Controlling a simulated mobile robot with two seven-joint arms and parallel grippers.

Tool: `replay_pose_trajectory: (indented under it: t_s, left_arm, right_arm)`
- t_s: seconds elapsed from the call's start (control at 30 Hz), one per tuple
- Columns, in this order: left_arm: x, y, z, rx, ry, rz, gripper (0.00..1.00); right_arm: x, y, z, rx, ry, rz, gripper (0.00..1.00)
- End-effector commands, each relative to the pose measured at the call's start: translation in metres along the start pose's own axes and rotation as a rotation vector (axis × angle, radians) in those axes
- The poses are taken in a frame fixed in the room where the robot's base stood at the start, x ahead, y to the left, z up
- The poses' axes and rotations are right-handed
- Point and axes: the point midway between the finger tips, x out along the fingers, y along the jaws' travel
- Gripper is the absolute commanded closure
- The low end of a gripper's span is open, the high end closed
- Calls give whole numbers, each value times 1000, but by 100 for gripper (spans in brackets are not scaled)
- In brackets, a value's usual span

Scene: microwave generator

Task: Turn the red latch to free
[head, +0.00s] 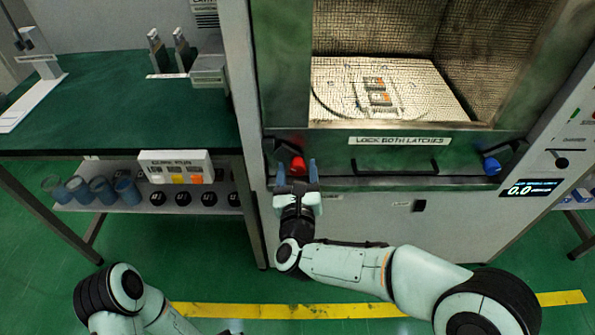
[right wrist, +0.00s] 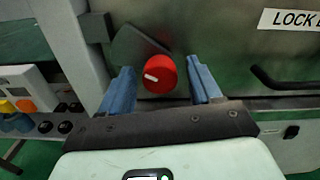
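The red latch (head: 298,165) is a round red knob with a white mark, on a dark plate at the lower left of the microwave generator's door frame. In the right wrist view the red latch (right wrist: 160,74) sits between the two blue fingers. My right gripper (head: 297,172) is open just in front of the knob, one finger on each side. In the right wrist view the right gripper (right wrist: 163,88) shows a gap between each finger and the knob. My left arm shows at the lower left of the head view; its gripper is out of the picture.
A blue latch (head: 492,166) is at the right of the frame. A dark bar handle (head: 395,166) lies between the latches under a "LOCK BOTH LATCHES" label (head: 399,141).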

Motion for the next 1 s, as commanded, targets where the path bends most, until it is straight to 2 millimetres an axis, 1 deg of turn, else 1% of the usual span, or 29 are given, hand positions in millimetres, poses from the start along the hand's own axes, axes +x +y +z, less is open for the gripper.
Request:
replay_pose_trajectory:
  t_s: [0.03,0.07,0.1,0.13,0.17,0.43,0.57,0.77,1.0]
  left_arm:
    - [0,0,0,0,0,0,57]
    - [0,0,0,0,0,0,57]
    - [0,0,0,0,0,0,57]
    - [0,0,0,0,0,0,57]
    - [0,0,0,0,0,0,57]
    - [2,-1,1,-1,-3,-2,57]
    - [5,-5,6,-4,-17,-8,57]
    - [13,-15,18,-13,-56,-26,57]
    - [21,-26,33,-25,-100,-45,57]
  right_arm:
    - [0,0,0,0,0,0,54]
    - [0,0,0,0,0,0,64]
    - [0,0,0,0,0,0,77]
    - [0,0,0,0,0,0,87]
    - [0,0,0,0,0,0,91]
    - [0,0,0,-17,-1,0,91]
    - [0,0,0,-61,-1,0,91]
    - [0,0,0,-190,-3,0,90]
    - [0,1,0,-411,-2,-1,90]
